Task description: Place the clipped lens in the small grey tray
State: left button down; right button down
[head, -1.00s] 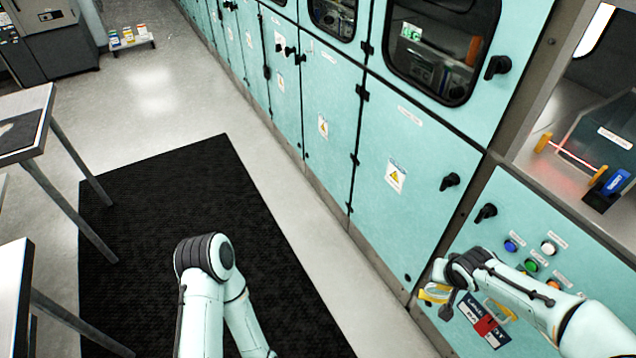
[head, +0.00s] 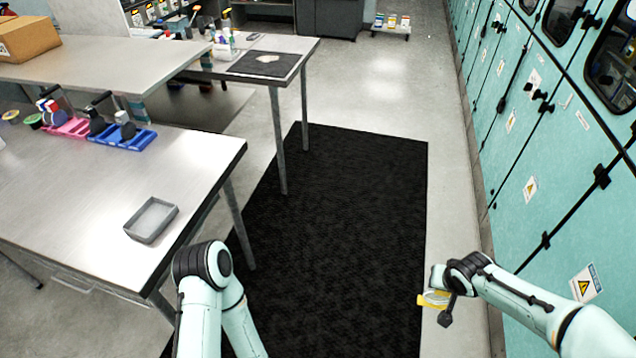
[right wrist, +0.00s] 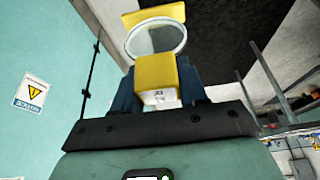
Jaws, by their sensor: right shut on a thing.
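My right gripper (right wrist: 156,90) is shut on the yellow clip of the clipped lens. The round clear lens (right wrist: 157,38) has a second yellow piece on its far side. In the head view the lens (head: 436,298) is held out over the floor, between the black mat and the cabinets. The small grey tray (head: 135,235) is empty and lies near the front right corner of the metal table at left. The right gripper is far to the right of the tray. My left arm shows at the bottom of the head view, but its gripper is out of view.
The metal table (head: 70,190) has clear room around the tray. A blue rack (head: 122,140) and a pink rack (head: 66,127) stand toward its back. A black mat (head: 345,220) covers the floor between the tables and the cabinets (head: 540,150).

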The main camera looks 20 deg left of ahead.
aim_at(152, 221)
jog(key=u, duration=3.05)
jog(key=k+l+u, duration=0.1)
jog(key=l+u, duration=0.35)
jog(key=l, duration=0.3)
